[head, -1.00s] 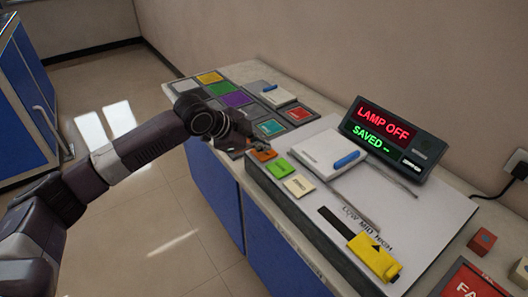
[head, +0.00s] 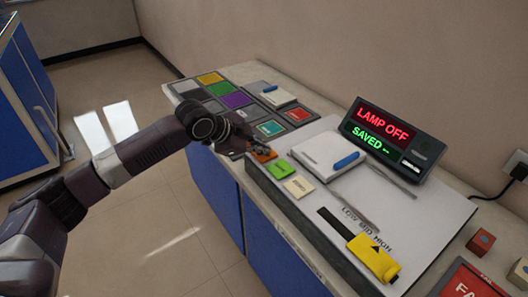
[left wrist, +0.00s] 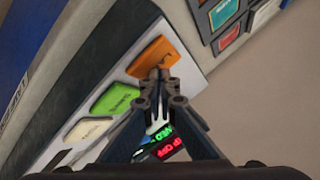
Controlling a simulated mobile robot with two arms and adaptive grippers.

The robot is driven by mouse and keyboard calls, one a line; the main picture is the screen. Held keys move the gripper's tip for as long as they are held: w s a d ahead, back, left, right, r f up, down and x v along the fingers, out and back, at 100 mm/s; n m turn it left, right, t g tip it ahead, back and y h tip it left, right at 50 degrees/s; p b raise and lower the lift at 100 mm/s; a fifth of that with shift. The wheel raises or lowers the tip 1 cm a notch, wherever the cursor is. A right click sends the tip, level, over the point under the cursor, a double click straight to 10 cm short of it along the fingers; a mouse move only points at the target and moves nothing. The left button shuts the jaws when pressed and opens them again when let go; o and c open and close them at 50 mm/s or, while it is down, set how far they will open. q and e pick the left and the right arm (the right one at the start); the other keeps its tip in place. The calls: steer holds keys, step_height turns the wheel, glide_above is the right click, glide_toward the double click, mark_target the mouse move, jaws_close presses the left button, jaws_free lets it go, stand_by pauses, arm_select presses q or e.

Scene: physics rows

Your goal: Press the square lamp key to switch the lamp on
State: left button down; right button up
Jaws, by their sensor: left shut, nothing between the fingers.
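The orange square key (head: 264,155) is on the left end of the sloped white panel, partly hidden by my left gripper. In the left wrist view the orange key (left wrist: 153,58) shows dark lettering that begins with "L", the rest being hidden. My left gripper (head: 249,151) is shut and empty. In the left wrist view its fingertips (left wrist: 155,74) overlap the near edge of the orange key; I cannot tell if they touch it. The display (head: 382,138) reads "LAMP OFF" in red and "SAVED" in green. My right gripper is not in view.
A green key (head: 279,170) and a cream key (head: 298,187) sit beside the orange one. A white pad with a blue pen (head: 330,153) and a yellow slider (head: 374,257) are on the panel. Coloured tiles (head: 236,99) lie behind. A red block (head: 481,242) is at right.

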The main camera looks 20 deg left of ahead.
mark_target(262, 156)
arm_select(q)
steer(key=shift+f, duration=0.25)
stand_by(0.6)
steer(key=shift+r+p, duration=0.65)
steer(key=shift+p, duration=0.35)
steer(key=shift+r, duration=0.1)
step_height(262, 156, up, 6)
steer(key=p, duration=0.7)
